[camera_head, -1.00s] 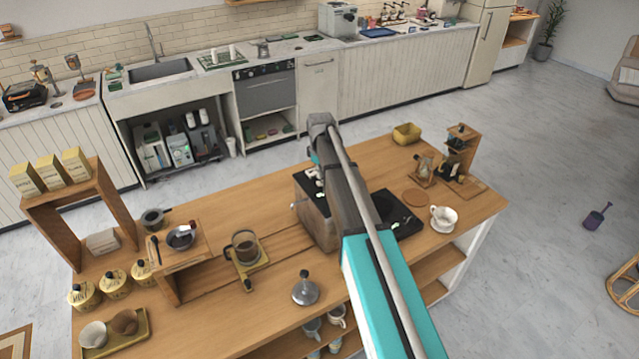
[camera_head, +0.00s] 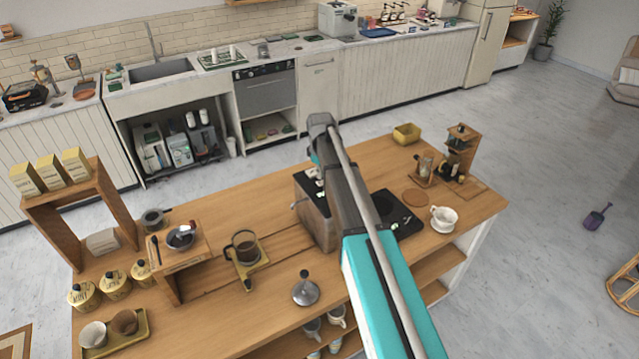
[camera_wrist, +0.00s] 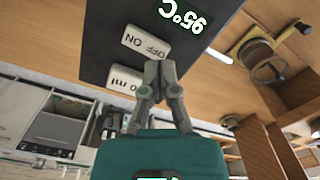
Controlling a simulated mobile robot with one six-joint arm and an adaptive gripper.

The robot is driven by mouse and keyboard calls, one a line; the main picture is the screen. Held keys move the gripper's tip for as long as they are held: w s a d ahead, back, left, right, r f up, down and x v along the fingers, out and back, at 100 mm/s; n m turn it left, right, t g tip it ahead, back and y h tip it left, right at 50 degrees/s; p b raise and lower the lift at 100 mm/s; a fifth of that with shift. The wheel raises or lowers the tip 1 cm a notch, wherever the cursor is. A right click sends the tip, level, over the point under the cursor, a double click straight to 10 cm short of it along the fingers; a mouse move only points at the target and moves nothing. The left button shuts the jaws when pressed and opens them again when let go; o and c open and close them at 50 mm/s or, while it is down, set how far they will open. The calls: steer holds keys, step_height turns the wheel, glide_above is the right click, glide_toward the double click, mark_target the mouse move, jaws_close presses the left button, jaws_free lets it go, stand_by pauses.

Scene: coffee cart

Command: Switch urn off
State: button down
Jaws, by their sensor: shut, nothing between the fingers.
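The urn is a box with brown sides and a black top (camera_head: 314,218) on the wooden counter in the head view, partly hidden behind my arm. In the wrist view its dark panel (camera_wrist: 100,50) shows a white "95°C" readout (camera_wrist: 182,16). A white switch piece marked "OFF ON" (camera_wrist: 146,41) sits on this panel, its lettering upside down in the picture. A second white piece marked "0 ml" (camera_wrist: 125,80) is beside it. My gripper (camera_wrist: 160,66) is shut and empty, its tips right by the "OFF ON" piece. I cannot tell whether they touch it. The switch's position is unclear.
A black plate-like unit (camera_head: 402,222) lies right of the urn, with a white cup (camera_head: 443,218) beyond it. A glass coffee pot (camera_head: 245,247) on a tray and a metal funnel-like item (camera_head: 305,292) stand to the left. Bare counter (camera_head: 350,150) lies behind the urn.

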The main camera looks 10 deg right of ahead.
mark_target(320, 183)
steer(key=shift+f+b, duration=1.4)
steer(key=shift+f, duration=0.05)
stand_by(1.2)
steer(key=shift+r, duration=0.2)
steer(key=shift+r+p, duration=3.35)
steer(key=shift+p, duration=0.2)
steer(key=s+a+m, duration=0.1)
steer(key=s+m, duration=0.9)
steer(key=s, duration=1.7)
step_height(320, 183, down, 16)
steer(key=s+b, duration=0.1)
steer(key=b, duration=1.5)
steer(key=shift+s+f, duration=0.2)
steer(key=shift+s, duration=0.2)
